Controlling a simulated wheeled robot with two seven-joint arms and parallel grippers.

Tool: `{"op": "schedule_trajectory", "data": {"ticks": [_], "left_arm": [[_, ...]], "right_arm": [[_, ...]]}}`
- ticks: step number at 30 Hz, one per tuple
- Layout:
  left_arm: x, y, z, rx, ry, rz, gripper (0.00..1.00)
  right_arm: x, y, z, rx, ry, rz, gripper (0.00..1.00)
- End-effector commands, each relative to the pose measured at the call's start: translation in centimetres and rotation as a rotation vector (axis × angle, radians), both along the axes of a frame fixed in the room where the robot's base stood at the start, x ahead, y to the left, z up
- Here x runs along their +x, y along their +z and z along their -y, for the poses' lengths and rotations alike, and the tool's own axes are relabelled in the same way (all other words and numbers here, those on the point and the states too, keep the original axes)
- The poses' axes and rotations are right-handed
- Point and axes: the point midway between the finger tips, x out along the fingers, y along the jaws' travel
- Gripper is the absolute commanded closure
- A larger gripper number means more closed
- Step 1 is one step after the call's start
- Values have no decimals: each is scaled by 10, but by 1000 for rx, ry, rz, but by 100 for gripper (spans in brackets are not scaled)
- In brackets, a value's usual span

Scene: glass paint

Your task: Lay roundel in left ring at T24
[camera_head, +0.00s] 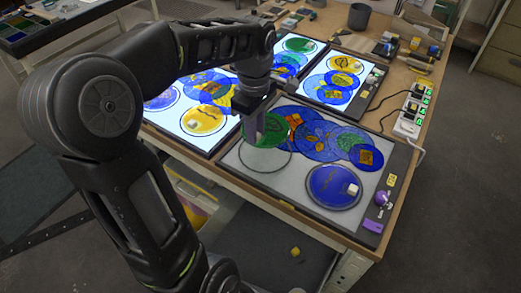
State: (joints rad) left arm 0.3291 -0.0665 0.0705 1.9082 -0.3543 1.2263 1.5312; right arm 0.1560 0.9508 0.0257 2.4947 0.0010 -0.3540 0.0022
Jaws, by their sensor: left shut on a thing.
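My left gripper (257,137) is above the grey, unlit panel (240,170) at the front right. It is shut on a green roundel (276,130), partly hidden behind the fingers. The roundel is over the far side of the left ring (264,161), a dark outline whose inside looks bare grey. A dark blue roundel (328,184) lies in the other ring on this panel, with a small pale block on it. My right gripper is not in view.
Overlapping blue discs (319,139) lie along the panel's far side. A purple knob (382,198) and a yellow tag (391,181), too small to read, are at its right end. Lit panels with coloured glass (181,125) stand behind. A power strip (410,112) lies along the right edge.

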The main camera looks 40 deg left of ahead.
Motion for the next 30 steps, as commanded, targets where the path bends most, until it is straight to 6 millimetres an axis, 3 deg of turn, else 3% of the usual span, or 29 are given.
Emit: {"op": "schedule_trajectory", "data": {"ticks": [6, 18, 26, 30], "left_arm": [[-1, -37, 0, 0, 0, -4, 100], [0, -46, 0, 0, 0, -1, 100], [-1, -78, 0, 0, 0, -3, 100], [0, -81, 0, 1, 0, 1, 100]], "right_arm": [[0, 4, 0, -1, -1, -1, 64], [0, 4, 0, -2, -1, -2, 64], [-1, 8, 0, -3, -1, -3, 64], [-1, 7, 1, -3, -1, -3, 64]]}}
